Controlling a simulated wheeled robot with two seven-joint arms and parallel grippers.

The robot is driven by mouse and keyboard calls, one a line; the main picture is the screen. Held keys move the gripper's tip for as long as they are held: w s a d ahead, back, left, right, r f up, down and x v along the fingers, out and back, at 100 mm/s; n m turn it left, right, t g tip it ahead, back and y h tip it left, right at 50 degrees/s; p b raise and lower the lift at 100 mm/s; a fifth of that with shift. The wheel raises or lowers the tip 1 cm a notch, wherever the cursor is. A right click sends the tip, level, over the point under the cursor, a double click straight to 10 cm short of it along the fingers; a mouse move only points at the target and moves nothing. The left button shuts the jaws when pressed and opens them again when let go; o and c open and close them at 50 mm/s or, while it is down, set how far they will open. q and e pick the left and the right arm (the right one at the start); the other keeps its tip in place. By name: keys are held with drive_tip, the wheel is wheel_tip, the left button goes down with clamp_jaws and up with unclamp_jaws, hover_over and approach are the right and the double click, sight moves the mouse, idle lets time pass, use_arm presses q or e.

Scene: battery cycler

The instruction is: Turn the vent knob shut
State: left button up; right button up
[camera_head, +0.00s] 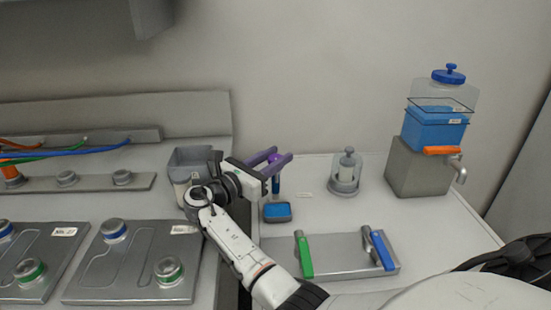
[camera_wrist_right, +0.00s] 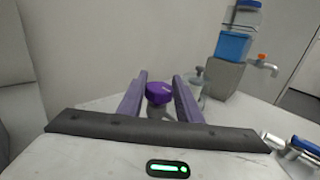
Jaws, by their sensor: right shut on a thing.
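A small purple knob (camera_head: 273,158) tops a dark blue upright post behind the blue-topped block on the right-hand bench. It also shows in the right wrist view (camera_wrist_right: 158,93), between the two purple fingers. My right gripper (camera_head: 276,161) reaches in from the front, over the gap between the benches, and is shut on the purple knob, one finger on each side. The fingers partly hide the knob in the head view, and no marking of its turned position can be made out. My left gripper is not in view.
A blue-topped block (camera_head: 278,212) lies just in front of the post. A clear jar (camera_head: 345,172) stands to its right, then a blue tank (camera_head: 436,128) with a tap. A plate with green (camera_head: 303,254) and blue handles lies in front. A grey bin (camera_head: 189,160) stands left.

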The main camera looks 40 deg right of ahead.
sight(276, 157)
drive_tip(key=shift+f, duration=0.15)
drive_tip(key=o, duration=1)
drive_tip(key=shift+o, duration=0.2)
wheel_tip(276, 157, up, 10)
drive_tip(key=shift+r+p, duration=0.1)
drive_tip(key=shift+p, duration=0.35)
drive_tip(key=shift+s, duration=0.1)
